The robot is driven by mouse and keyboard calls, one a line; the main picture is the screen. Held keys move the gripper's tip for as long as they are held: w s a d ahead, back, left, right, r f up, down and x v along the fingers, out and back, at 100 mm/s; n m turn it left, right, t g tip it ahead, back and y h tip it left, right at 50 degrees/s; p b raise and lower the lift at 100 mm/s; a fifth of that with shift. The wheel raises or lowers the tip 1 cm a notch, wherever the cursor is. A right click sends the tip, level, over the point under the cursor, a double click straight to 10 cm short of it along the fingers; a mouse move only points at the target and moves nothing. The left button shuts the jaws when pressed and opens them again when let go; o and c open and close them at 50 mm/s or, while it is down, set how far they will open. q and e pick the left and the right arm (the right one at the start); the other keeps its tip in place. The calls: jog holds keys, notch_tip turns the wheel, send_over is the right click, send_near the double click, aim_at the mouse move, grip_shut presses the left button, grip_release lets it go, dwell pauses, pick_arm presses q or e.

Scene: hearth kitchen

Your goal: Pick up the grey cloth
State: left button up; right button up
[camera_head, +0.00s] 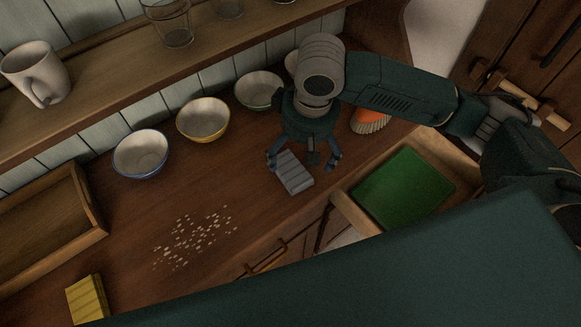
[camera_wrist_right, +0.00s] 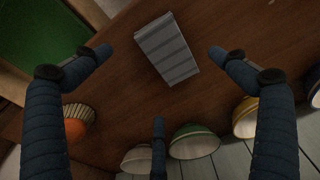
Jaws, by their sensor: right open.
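The grey cloth (camera_head: 293,172) is a small folded block with lighter stripes. It lies on the wooden counter below my right gripper (camera_head: 305,163). In the right wrist view the cloth (camera_wrist_right: 167,50) lies between and beyond the spread fingers of my right gripper (camera_wrist_right: 158,75). That gripper is open and empty, and no finger is seen gripping the cloth. My left gripper is in neither view.
Several bowls, including a blue-rimmed one (camera_head: 141,153) and a yellow one (camera_head: 203,119), line the wall. An orange brush (camera_head: 369,121) and an open drawer with a green board (camera_head: 404,188) are at right. Crumbs (camera_head: 195,238) and a yellow sponge (camera_head: 87,299) lie left.

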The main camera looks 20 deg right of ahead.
aim_at(296, 165)
jog(key=shift+w+f, duration=0.15)
jog(key=shift+f, duration=0.55)
jog(key=f, duration=0.3)
jog(key=f+p, duration=0.1)
jog(key=shift+w+a+f, duration=0.25)
jog(key=shift+w+f, duration=0.15)
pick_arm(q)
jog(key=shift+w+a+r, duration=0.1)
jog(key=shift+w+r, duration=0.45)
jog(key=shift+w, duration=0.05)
pick_arm(e)
jog(key=c, duration=1.2)
